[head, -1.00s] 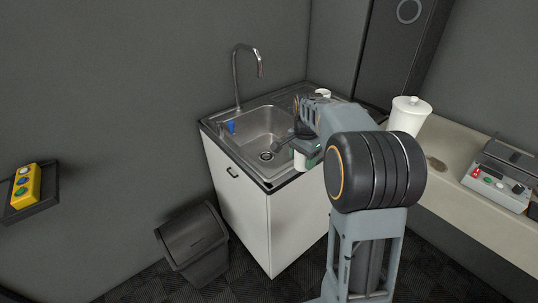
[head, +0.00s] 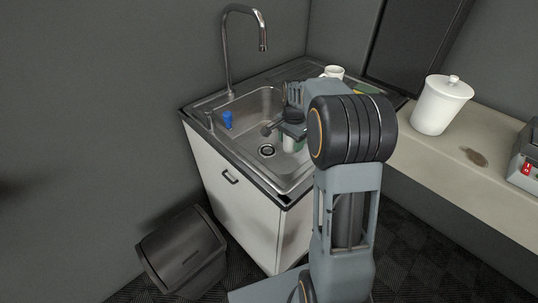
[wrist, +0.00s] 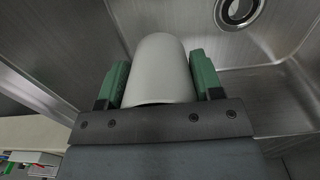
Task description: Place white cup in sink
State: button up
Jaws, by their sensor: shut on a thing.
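A white cup (wrist: 158,70) is held between the green fingers of my gripper (wrist: 160,78) in the wrist view. My gripper is shut on it. Behind the cup are the steel walls and floor of the sink (wrist: 275,90), with the drain at the top. In the head view my gripper (head: 293,134) is over the right part of the sink basin (head: 245,118). Only a small white part of the held cup (head: 289,144) shows there, the rest hidden by my gripper and arm. I cannot tell whether the cup touches the basin.
A curved tap (head: 228,55) stands at the sink's back edge. A blue item (head: 227,120) is in the basin's left side. Another white cup (head: 333,72) stands on the drainboard. A white lidded container (head: 440,105) is on the counter (head: 455,175).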

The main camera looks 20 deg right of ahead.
jog(key=b, duration=0.1)
send_over(287, 170)
notch_tip(287, 170, down, 8)
jog(key=shift+s+f, duration=0.1)
jog(key=shift+f, duration=1.85)
jog(key=shift+f+b, duration=0.2)
jog(key=shift+b, duration=0.1)
jog(key=o, duration=1)
notch_tip(287, 170, up, 11)
jog(key=shift+f+p, duration=0.1)
jog(key=shift+p, duration=0.55)
jog(key=shift+r, duration=0.85)
